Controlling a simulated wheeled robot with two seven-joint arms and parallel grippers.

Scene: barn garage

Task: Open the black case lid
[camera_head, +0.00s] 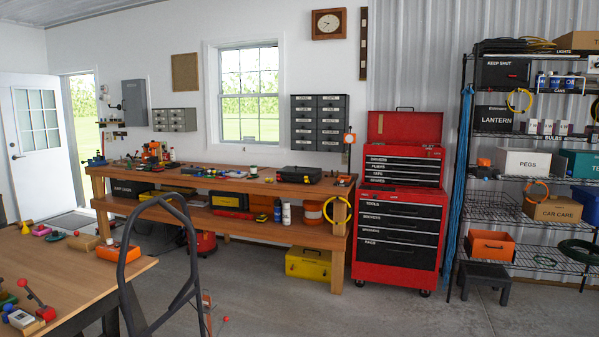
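A small black case (300,174) with a yellowish front detail lies on the right part of the wooden workbench (215,184). Its lid looks shut, though it is small at this distance. Other dark boxes are in view: one marked KEEP SHUT (502,73) on the top shelf at the right, one marked LANTERN (494,119) below it, and a dark box (130,188) on the bench's lower shelf. Neither of my grippers is in view.
A wooden table (85,275) with small items fills the lower left. A dark curved handle (125,270) stands in the foreground before the bench. A red tool chest (400,235) stands right of the bench. Grey floor (370,312) is open in front of the chest.

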